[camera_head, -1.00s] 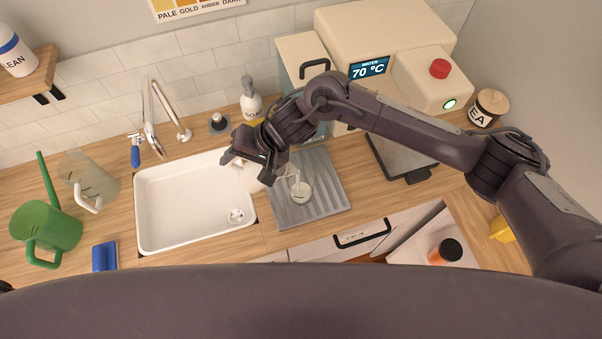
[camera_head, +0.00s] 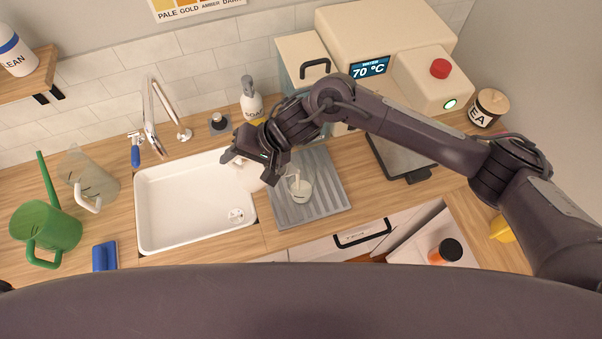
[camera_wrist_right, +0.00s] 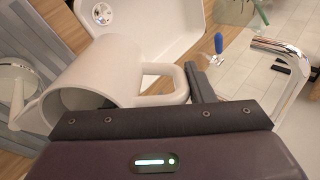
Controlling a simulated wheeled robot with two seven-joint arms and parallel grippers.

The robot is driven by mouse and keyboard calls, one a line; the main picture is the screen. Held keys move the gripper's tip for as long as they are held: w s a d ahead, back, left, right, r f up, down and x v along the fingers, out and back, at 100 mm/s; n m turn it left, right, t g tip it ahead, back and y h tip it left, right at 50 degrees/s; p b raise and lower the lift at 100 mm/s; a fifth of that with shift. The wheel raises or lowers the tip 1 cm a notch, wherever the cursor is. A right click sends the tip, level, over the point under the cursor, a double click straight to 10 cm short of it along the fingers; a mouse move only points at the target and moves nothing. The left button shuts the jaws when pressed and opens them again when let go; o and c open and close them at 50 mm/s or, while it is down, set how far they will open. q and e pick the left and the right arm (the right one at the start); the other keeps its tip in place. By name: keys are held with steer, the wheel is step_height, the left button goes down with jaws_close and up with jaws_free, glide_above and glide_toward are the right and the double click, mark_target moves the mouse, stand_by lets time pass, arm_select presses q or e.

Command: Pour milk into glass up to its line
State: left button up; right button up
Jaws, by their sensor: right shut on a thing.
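A white jug (camera_head: 248,178) is mostly hidden behind my right gripper (camera_head: 262,158) in the head view. In the right wrist view the jug (camera_wrist_right: 95,75) lies tilted, its mouth toward the glass, and the gripper is shut at its handle. A clear glass (camera_head: 301,188) stands on the grey ribbed drainboard, just right of the jug, with white milk in its lower part. A thin pale streak runs from the jug's lip toward the glass. The glass (camera_wrist_right: 12,80) is cut off at the wrist view's left edge. Its line is too small to read. My left gripper is out of view.
The white sink (camera_head: 185,205) lies left of the drainboard (camera_head: 330,185). A soap bottle (camera_head: 251,100) stands behind. A clear jug (camera_head: 88,180), a green watering can (camera_head: 48,228) and a blue sponge (camera_head: 105,256) are at left. The water machine (camera_head: 385,45) stands behind right.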

steer(key=shift+d+r+y, duration=0.3)
steer(key=shift+r+y, duration=0.2)
steer(key=shift+r, duration=0.1)
steer(key=shift+r, duration=0.1)
stand_by(0.6)
steer(key=shift+d+r+y, duration=0.35)
steer(key=shift+r+y, duration=0.2)
steer(key=shift+y, duration=0.25)
steer(key=shift+a+f+h, duration=0.5)
steer(key=shift+f+h, duration=0.3)
steer(key=shift+h, duration=0.1)
steer(key=shift+d, duration=0.15)
